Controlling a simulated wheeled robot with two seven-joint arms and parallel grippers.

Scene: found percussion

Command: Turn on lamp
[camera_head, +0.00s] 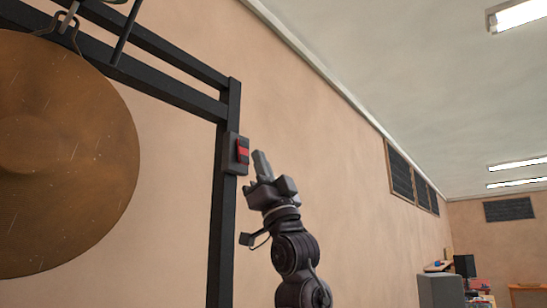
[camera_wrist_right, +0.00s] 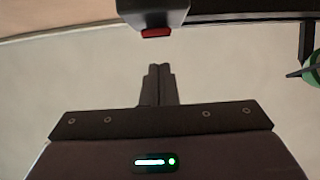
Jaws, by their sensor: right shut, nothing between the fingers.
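A red switch (camera_head: 243,150) sits on a dark grey box (camera_head: 231,153) fixed to the upright post of a black frame. In the right wrist view the red switch (camera_wrist_right: 156,33) shows under the dark box (camera_wrist_right: 152,11), beyond my fingertips. My right gripper (camera_head: 260,156) is shut and empty, its fingers pointing up, just right of the switch in the head view. In the right wrist view the closed fingers (camera_wrist_right: 160,70) point toward the switch, with a visible gap between. My left gripper is not in view. I cannot pick out which lamp the switch serves.
A large bronze gong (camera_head: 65,160) hangs from the black frame (camera_head: 226,200) at left. A tan wall (camera_head: 330,170) stands behind. Ceiling lights (camera_head: 518,14) glow at upper right. A grey cabinet (camera_head: 440,290) and a monitor (camera_head: 464,265) stand far off at lower right.

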